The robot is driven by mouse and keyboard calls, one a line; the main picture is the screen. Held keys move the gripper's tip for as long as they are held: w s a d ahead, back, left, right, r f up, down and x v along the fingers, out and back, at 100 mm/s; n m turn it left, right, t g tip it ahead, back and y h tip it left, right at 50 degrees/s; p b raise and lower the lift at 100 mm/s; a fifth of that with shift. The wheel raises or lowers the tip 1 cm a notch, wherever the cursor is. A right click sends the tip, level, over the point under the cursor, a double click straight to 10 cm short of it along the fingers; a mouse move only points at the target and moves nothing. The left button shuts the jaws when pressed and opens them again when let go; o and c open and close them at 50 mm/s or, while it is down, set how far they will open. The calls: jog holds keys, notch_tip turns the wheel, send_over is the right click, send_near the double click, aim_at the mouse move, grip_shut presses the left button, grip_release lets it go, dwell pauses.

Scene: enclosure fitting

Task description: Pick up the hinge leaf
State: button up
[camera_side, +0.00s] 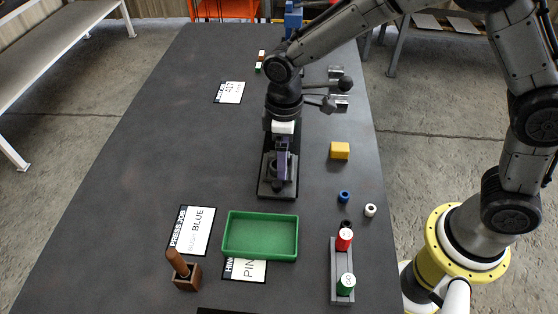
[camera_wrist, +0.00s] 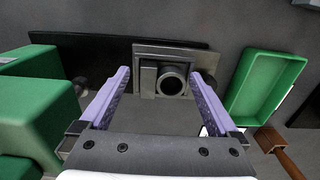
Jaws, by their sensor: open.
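No part is clearly recognisable as the hinge leaf. A grey plate-like piece with a round ring (camera_wrist: 172,83) lies ahead of my fingers in the wrist view, at the end of a long dark plate (camera_wrist: 105,48); I cannot tell whether it is the leaf or part of a fixture. In the side view my gripper (camera_side: 282,172) points down over the grey base (camera_side: 277,190) and hides part of it. My gripper (camera_wrist: 160,98) is open in the wrist view, its purple fingers wide apart with nothing between the tips.
A green tray (camera_side: 260,256) stands near the front, beside a wooden-handled tool (camera_side: 184,270). A yellow block (camera_side: 339,150) and a rack (camera_side: 342,265) with red and green cylinders are to the right. Large green forms (camera_wrist: 40,110) fill the wrist view's left. The table's left side is mostly clear.

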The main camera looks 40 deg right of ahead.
jog(key=shift+r, duration=0.1)
jog(key=c, duration=1.5)
jog(key=shift+c, duration=0.2)
